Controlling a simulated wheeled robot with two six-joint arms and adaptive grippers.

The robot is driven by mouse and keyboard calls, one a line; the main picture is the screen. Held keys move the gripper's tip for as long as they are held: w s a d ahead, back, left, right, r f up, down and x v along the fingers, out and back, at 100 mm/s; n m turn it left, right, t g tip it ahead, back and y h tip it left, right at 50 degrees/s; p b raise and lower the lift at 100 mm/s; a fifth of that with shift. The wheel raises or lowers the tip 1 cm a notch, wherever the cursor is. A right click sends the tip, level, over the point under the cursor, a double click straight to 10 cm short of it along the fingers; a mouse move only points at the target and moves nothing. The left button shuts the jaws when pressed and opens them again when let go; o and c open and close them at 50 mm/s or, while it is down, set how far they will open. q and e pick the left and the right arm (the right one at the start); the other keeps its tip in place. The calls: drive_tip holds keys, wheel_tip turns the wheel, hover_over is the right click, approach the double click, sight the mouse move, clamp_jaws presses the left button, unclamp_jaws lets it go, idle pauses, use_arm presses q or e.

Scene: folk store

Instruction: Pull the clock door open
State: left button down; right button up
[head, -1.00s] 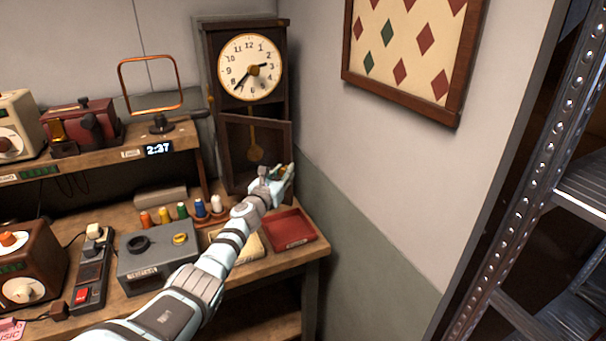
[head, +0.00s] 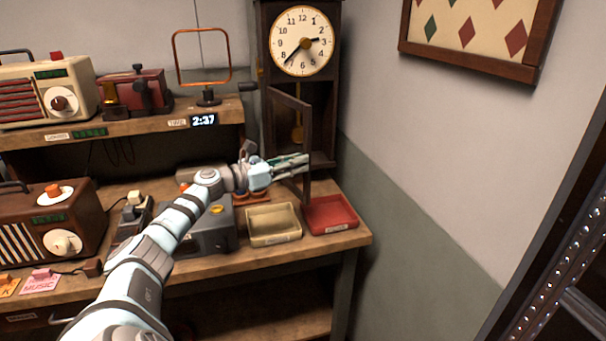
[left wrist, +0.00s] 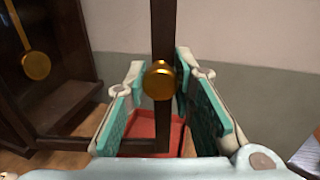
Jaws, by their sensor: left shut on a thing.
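The tall dark wooden clock (head: 325,90) stands at the back of the bench, its white dial (head: 302,41) on top. My left gripper (head: 300,164) is at the lower part of the door's free edge, shut on the door. In the left wrist view the two green-padded fingers lie on either side of the door's frame and its round brass knob (left wrist: 158,80). The pendulum (left wrist: 36,65) shows inside the case at left. My right gripper is out of view.
A red tray (head: 345,226) and a beige tray (head: 290,236) sit on the bench below the door. A grey box (head: 222,240) and radios stand to the left. The wall is close at right.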

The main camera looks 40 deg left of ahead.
sight(304, 123)
use_arm(q)
drive_tip(key=shift+s+a, duration=0.1)
drive_tip(key=shift+s, duration=0.05)
drive_tip(key=c, duration=1.3)
unclamp_jaws()
drive_tip(key=shift+c, duration=0.2)
wheel_tip(304, 123, up, 10)
